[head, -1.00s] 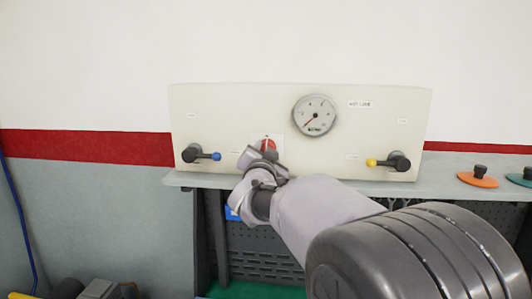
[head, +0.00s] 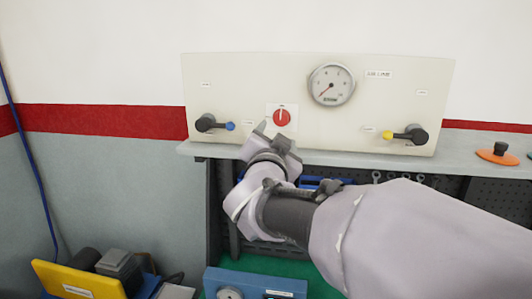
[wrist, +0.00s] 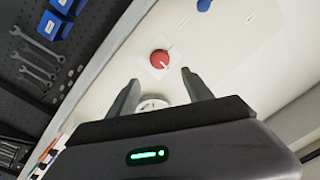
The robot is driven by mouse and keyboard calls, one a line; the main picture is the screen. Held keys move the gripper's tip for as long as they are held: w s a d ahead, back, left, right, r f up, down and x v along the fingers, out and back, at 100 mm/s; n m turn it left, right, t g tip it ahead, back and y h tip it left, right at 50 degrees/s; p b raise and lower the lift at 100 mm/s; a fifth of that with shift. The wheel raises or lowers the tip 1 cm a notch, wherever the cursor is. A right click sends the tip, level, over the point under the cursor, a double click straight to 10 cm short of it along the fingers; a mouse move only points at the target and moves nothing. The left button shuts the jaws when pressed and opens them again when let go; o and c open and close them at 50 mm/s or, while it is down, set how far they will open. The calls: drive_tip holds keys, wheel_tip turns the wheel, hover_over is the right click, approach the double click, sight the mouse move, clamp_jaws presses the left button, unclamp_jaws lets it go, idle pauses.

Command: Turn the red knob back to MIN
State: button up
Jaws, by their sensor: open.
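The round red knob (head: 282,117) sits on a white plate on the front of the cream panel (head: 240,80). A white mark on the knob points roughly upward in the head view. The plate's printing is too small to read. My gripper (head: 277,135) is just below the knob in the head view, open and empty. In the wrist view the knob (wrist: 159,59) shows beyond the gap between the two spread fingertips (wrist: 160,79), apart from them.
A gauge (head: 331,85) is above right of the knob, its needle pointing lower left. A blue-tipped lever (head: 208,122) is at left and a yellow-tipped lever (head: 414,134) at right. The grey shelf (head: 480,143) runs under the panel. Wrenches (wrist: 35,55) hang below.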

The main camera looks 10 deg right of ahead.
drive_tip(key=v, duration=0.6)
drive_tip(key=shift+w, duration=0.1)
drive_tip(key=s+a+f+n+g+y+b, duration=0.1)
drive_tip(key=s+f+n+y+b, duration=0.15)
drive_tip(key=f+b, duration=0.4)
drive_tip(key=s+a+f+n+y+b, duration=0.1)
drive_tip(key=f+y+b, duration=0.2)
drive_tip(key=f+b, duration=0.3)
drive_tip(key=s+d+f+g+b, duration=0.1)
drive_tip(key=s+f+g+b, duration=0.2)
drive_tip(key=s+f+b, duration=0.2)
drive_tip(key=s+d+f+n+g+y+b, duration=0.1)
drive_tip(key=s+f+g+b, duration=0.3)
drive_tip(key=s+f, duration=0.6)
drive_tip(key=s+d+f+g+b, duration=0.1)
drive_tip(key=s+f+g+b, duration=0.2)
drive_tip(key=f, duration=1.9)
drive_tip(key=s+b, duration=0.3)
drive_tip(key=s, duration=0.2)
drive_tip(key=shift+s+n+g, duration=0.3)
drive_tip(key=shift+n+g, duration=0.05)
drive_tip(key=shift+g, duration=0.05)
drive_tip(key=shift+y, duration=0.25)
